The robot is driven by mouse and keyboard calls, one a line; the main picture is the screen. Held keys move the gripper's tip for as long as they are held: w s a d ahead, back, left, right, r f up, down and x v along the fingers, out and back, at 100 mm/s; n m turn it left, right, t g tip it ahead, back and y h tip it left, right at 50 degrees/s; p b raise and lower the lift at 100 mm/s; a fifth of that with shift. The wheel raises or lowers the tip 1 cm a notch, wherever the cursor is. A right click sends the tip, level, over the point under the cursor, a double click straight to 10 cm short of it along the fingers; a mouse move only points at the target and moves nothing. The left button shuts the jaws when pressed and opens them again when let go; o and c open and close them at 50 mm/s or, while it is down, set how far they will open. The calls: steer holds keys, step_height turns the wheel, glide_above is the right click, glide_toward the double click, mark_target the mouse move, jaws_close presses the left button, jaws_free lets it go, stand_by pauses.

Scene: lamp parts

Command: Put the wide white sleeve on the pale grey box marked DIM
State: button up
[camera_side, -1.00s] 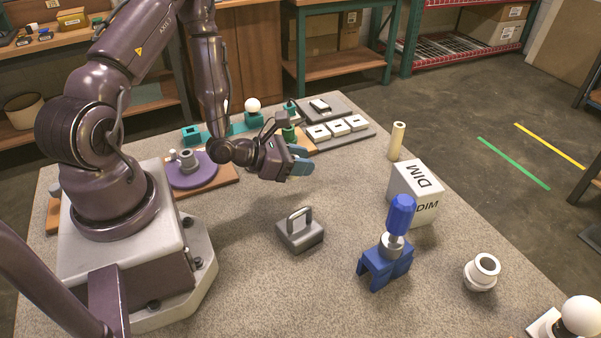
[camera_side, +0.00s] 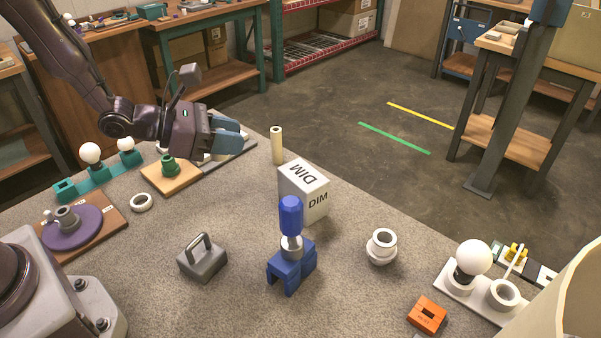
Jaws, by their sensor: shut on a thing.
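The pale grey box marked DIM (camera_side: 317,203) stands on the table right of centre, with dark DIM lettering on its top and side. My gripper (camera_side: 232,134), with blue-grey fingers, is in the air at the upper left of the box, apart from it. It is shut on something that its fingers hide. Several white hollow parts are in view: a flat ring (camera_side: 134,207) on the table at left, a stepped collar (camera_side: 381,253) right of the box, and a short cylinder (camera_side: 503,296) on the board at right. I cannot tell which is the wide white sleeve.
A cream tube (camera_side: 277,147) stands just behind the box. A blue-handled tool in a blue stand (camera_side: 291,265) is in front of it. A grey block with a handle (camera_side: 203,260) and an orange block (camera_side: 427,315) are nearer. A large beige curved surface fills the lower right corner.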

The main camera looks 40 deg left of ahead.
steer(key=d+r, duration=0.5)
glide_above(312, 172)
steer(key=f, duration=1)
steer(key=shift+s+f, duration=0.35)
steer(key=shift+w+f, duration=0.35)
steer(key=shift+f, duration=1.5)
steer(key=o, duration=0.9)
steer(key=shift+f, duration=0.15)
